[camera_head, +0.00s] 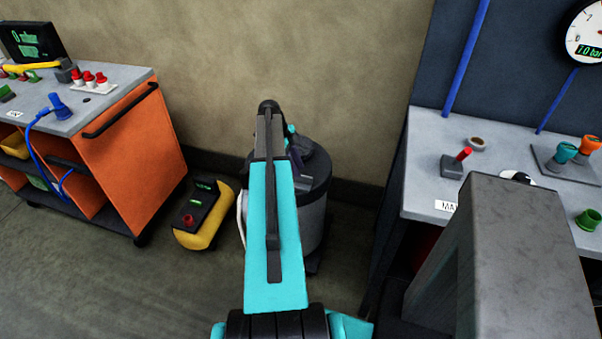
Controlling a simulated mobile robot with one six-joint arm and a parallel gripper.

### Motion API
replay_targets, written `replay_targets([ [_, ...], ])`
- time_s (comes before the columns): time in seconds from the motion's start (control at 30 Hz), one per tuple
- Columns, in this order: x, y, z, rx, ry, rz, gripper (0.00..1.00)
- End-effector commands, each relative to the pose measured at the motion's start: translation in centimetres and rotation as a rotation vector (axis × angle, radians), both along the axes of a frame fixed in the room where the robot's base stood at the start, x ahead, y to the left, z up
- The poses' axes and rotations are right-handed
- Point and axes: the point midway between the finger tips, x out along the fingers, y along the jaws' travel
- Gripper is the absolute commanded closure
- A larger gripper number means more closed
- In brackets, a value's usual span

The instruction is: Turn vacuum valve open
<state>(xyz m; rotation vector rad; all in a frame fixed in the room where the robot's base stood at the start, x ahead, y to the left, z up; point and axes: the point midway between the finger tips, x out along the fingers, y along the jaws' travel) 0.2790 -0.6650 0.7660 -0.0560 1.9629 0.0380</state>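No part in view is labelled in full as the vacuum valve, so I cannot tell for sure which one it is. A small grey block with a red lever (464,154) stands on the light grey bench top at the right, near a partly hidden label starting "MA". A dark grey tank (314,205) stands on the floor against the wall, mostly hidden behind my teal arm. My arm reaches up the middle of the picture. My gripper is hidden behind the arm, so its fingers do not show.
An orange cart (130,150) with a display reading 0 mbar stands at the left. A yellow and black box (204,212) lies on the floor beside the tank. A round gauge (586,32) hangs at the upper right. Teal and orange knobs (566,153) sit on the right bench. Floor is clear at lower left.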

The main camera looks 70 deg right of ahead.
Motion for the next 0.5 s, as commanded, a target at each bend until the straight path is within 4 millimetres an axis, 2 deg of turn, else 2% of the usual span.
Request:
replay_targets([
  [0.3,-1.3,-0.1,-3.0,0.001,0.0,0.0,0.7],
  [0.5,-1.6,-0.1,-3.8,-0.001,0.0,0.0,0.7],
])
